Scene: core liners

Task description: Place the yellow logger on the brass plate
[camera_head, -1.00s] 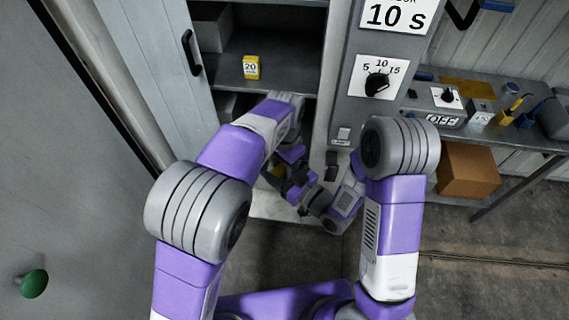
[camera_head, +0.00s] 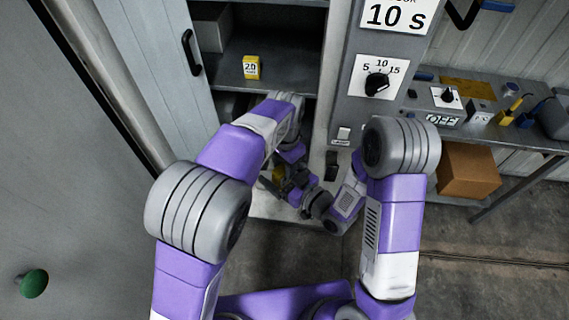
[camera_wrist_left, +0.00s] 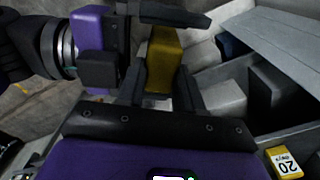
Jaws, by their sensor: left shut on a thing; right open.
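My left gripper (camera_wrist_left: 158,88) is shut on a dark yellow block (camera_wrist_left: 163,58), which looks like the yellow logger. The block also shows small and partly covered in the head view (camera_head: 278,174), low in front of the cabinet. My right gripper (camera_head: 300,188) is open, close beside the block; its dark parts show left of and above the block in the left wrist view. I cannot tell whether it touches the block. A flat brass-coloured plate (camera_head: 468,87) lies at the back of the bench at right.
A yellow box labelled 20 (camera_head: 251,68) stands on the cabinet shelf (camera_head: 285,70). A panel with a dial (camera_head: 377,84) is right of the cabinet opening. The bench (camera_head: 420,100) bears a switch box and several tools. A cardboard box (camera_head: 468,172) is below it.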

